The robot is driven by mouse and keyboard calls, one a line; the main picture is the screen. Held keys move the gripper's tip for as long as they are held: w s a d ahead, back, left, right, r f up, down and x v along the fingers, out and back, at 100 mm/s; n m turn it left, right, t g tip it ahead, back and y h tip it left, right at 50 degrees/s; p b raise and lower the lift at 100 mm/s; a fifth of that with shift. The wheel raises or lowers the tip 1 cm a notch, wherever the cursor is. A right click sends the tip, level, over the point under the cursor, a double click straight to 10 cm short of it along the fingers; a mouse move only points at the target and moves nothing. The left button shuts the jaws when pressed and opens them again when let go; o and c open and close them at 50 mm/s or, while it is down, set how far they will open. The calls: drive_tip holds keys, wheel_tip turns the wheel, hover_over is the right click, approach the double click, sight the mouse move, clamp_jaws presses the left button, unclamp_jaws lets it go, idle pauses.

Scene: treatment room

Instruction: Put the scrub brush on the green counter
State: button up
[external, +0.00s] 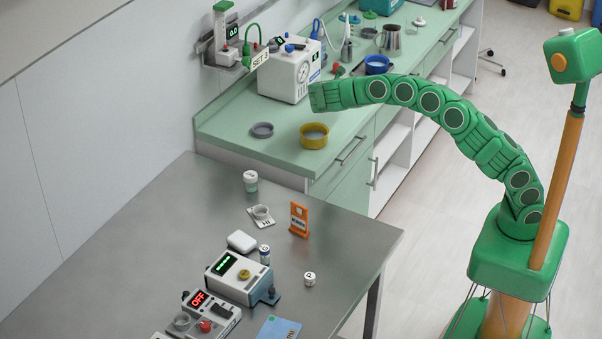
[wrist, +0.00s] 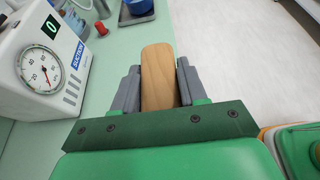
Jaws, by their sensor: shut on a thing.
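My gripper (wrist: 160,88) is shut on a pale wooden block-like body, which I take to be the scrub brush (wrist: 158,68). The brush sits between the two grey fingers and sticks out past them; no bristles show. In the external view my gripper end (external: 318,97) is over the green counter (external: 235,122), just right of the white suction unit. The brush cannot be made out there. I cannot tell whether it touches the counter. The green counter also shows in the wrist view (wrist: 112,75), left of and beneath the brush.
The white suction unit (external: 289,72) stands close to my gripper. A steel table (external: 130,235) with several devices stands in front.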

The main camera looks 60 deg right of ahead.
drive_tip(key=shift+w+d+f, duration=0.95)
drive_tip(key=shift+w+f, duration=0.85)
drive_tip(key=shift+w, duration=2.15)
hover_over(316, 114)
drive_tip(key=shift+s+d+f, duration=0.1)
drive_tip(key=shift+d+f, duration=0.05)
drive_tip(key=shift+f, duration=2.5)
drive_tip(key=shift+f, duration=0.15)
drive_tip(key=shift+f, duration=1.7)
drive_tip(key=shift+f, duration=0.45)
